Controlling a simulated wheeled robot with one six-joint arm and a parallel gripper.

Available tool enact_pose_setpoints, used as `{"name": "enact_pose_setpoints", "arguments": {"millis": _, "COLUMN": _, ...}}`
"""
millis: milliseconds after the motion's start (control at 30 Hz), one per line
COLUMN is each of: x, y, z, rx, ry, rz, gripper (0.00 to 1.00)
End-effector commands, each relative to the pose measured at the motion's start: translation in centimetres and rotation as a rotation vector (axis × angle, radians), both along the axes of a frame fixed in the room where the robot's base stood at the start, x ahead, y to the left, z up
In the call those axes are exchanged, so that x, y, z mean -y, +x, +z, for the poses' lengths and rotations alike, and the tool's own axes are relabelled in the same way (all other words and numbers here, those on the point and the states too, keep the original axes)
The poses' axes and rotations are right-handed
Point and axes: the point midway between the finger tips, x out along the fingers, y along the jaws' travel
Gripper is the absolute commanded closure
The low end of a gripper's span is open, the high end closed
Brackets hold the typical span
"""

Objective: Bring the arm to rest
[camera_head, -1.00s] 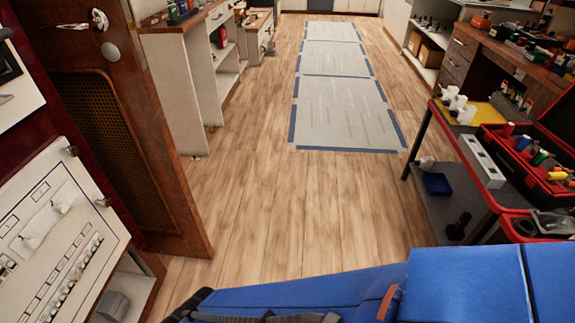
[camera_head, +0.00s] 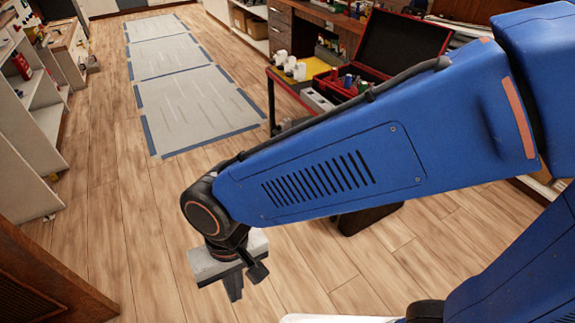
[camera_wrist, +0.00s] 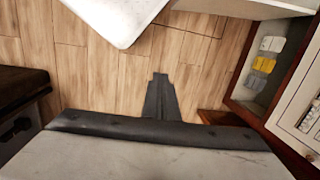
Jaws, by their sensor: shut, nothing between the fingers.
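My blue arm (camera_head: 330,175) reaches across the head view from the right. Its wrist bends down at the left end, and my gripper (camera_head: 234,288) hangs there over the wooden floor, pointing down. In the wrist view the dark fingers of my gripper (camera_wrist: 161,98) are together with nothing between them, clear of the objects around. The breaker panel is not in the head view. A pale panel edge (camera_wrist: 302,112) shows at the right of the wrist view.
A cart with an open red toolbox (camera_head: 400,45) stands behind my arm. White shelves (camera_head: 28,150) line the left, with a brown wooden panel (camera_head: 45,280) at lower left. Taped grey mats (camera_head: 195,105) lie on the floor. In the wrist view, a cabinet recess (camera_wrist: 262,65) holds yellow and white pieces.

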Motion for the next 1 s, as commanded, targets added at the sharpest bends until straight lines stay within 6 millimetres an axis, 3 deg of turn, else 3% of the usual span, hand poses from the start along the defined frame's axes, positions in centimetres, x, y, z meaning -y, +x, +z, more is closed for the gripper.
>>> {"name": "enact_pose_setpoints", "arguments": {"millis": 200, "x": 3.1, "y": 4.8, "z": 2.0, "rx": 0.03, "ry": 0.04, "rz": -0.065, "gripper": 1.0}}
{"name": "enact_pose_setpoints", "arguments": {"millis": 500, "x": 8.1, "y": 10.1, "z": 4.3, "rx": 0.083, "ry": 0.085, "rz": -0.144, "gripper": 1.0}}
{"name": "enact_pose_setpoints", "arguments": {"millis": 1000, "x": 17.8, "y": 15.8, "z": 7.4, "rx": 0.192, "ry": 0.129, "rz": -0.28, "gripper": 1.0}}
